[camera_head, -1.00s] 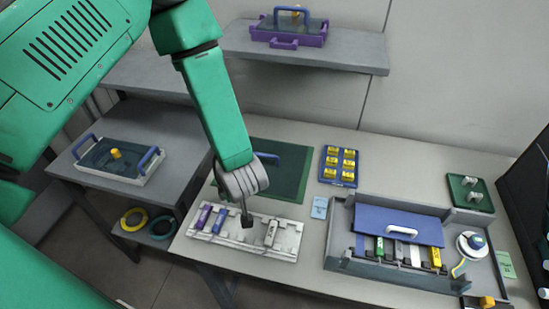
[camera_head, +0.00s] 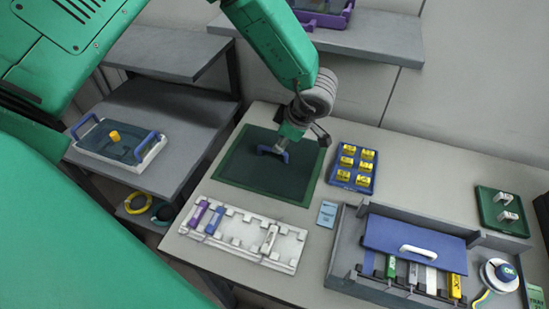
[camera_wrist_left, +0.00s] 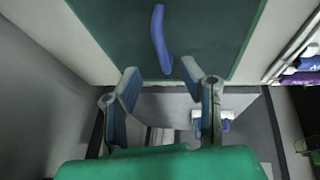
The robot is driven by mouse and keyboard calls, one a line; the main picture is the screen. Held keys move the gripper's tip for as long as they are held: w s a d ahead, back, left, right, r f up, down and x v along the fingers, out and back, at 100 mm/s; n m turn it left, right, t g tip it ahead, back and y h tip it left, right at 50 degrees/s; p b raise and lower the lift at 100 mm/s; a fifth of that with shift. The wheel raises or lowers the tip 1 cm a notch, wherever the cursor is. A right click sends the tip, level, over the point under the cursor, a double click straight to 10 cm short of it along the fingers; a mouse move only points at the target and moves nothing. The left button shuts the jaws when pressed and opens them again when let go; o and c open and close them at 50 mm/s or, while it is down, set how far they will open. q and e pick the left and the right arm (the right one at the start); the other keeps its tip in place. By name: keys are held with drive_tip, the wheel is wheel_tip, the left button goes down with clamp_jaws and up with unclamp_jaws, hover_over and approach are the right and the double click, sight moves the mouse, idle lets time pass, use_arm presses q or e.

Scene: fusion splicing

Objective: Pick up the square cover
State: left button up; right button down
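The square cover (camera_head: 243,168) is a flat dark green panel with a blue handle (camera_head: 272,153), lying on the table behind the white tray. In the left wrist view the cover (camera_wrist_left: 105,32) fills the top and its curved blue handle (camera_wrist_left: 161,38) points toward my fingers. My left gripper (camera_head: 298,137) is at the cover's back right part, by the handle, and partly hides the cover. In the left wrist view the gripper (camera_wrist_left: 161,80) is open, its fingers apart with nothing between them. Contact with the handle cannot be told. My right gripper is not in view.
A white tray (camera_head: 255,228) holding purple, blue and white pieces stands in front of the cover. A blue tray of yellow blocks (camera_head: 352,168) is to the right. A grey box with a blue lid (camera_head: 415,240) stands front right. A lidded tray (camera_head: 119,144) is on the left shelf.

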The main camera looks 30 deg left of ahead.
sight(273, 154)
use_arm(q)
drive_tip(key=shift+a+f, duration=0.4)
drive_tip(key=shift+f, duration=0.15)
drive_tip(key=x, duration=0.5)
drive_tip(key=shift+d+f, duration=0.15)
drive_tip(key=shift+c, duration=0.4)
clamp_jaws()
